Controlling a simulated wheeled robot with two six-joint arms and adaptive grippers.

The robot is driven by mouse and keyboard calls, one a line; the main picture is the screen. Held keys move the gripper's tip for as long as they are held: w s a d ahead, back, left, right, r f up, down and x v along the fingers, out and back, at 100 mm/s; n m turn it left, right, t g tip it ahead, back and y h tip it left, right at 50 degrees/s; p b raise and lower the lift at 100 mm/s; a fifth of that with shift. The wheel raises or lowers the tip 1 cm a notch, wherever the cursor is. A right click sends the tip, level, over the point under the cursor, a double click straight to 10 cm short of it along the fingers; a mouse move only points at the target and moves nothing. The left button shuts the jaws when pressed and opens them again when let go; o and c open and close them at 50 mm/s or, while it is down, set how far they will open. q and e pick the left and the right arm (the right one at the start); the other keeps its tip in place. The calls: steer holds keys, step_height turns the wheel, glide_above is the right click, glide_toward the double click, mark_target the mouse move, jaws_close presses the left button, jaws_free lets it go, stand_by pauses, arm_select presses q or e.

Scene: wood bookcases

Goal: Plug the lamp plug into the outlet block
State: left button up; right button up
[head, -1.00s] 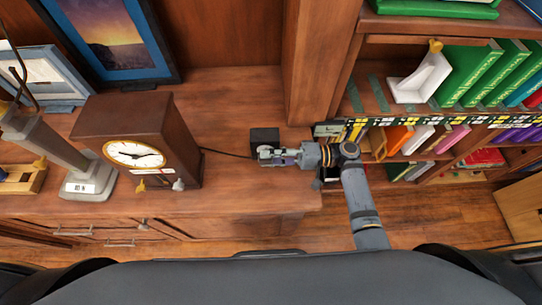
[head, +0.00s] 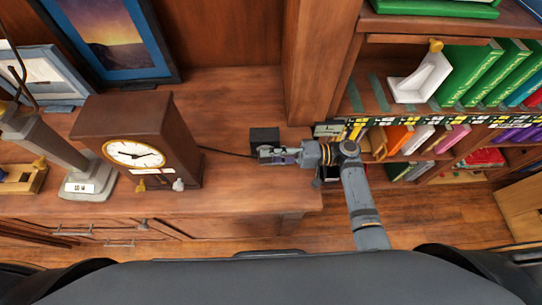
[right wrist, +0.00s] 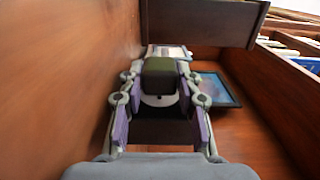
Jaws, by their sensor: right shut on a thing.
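The outlet block (head: 264,137) is a small dark box on the wooden cabinet top, in the middle of the head view. My right gripper (head: 270,155) is just in front of its near side; I cannot tell whether they touch. The gripper is shut on the lamp plug, which its fingers mostly hide in the head view. A dark cord (head: 226,153) runs from behind the clock to the fingertips. In the right wrist view, a dark olive block (right wrist: 163,76) shows between the fingertips. The lamp (head: 48,140) has a grey column and stands at the left. My left gripper is not in view.
A brown clock (head: 140,115) stands between lamp and gripper. A blue-framed picture (head: 115,38) leans behind it. A wooden upright (head: 318,65) and bookshelves with green books (head: 470,72) are at the right. The cabinet top around the block is mostly clear.

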steer(key=shift+w+b, duration=0.3)
steer(key=shift+w, duration=0.1)
steer(key=o, duration=1.2)
steer(key=shift+c, duration=0.2)
steer(key=shift+s, duration=0.1)
steer(key=shift+f, duration=0.2)
steer(key=shift+d, duration=0.15)
steer(key=d, duration=1.1)
steer(key=shift+d+r, duration=0.15)
steer(key=shift+d, duration=0.2)
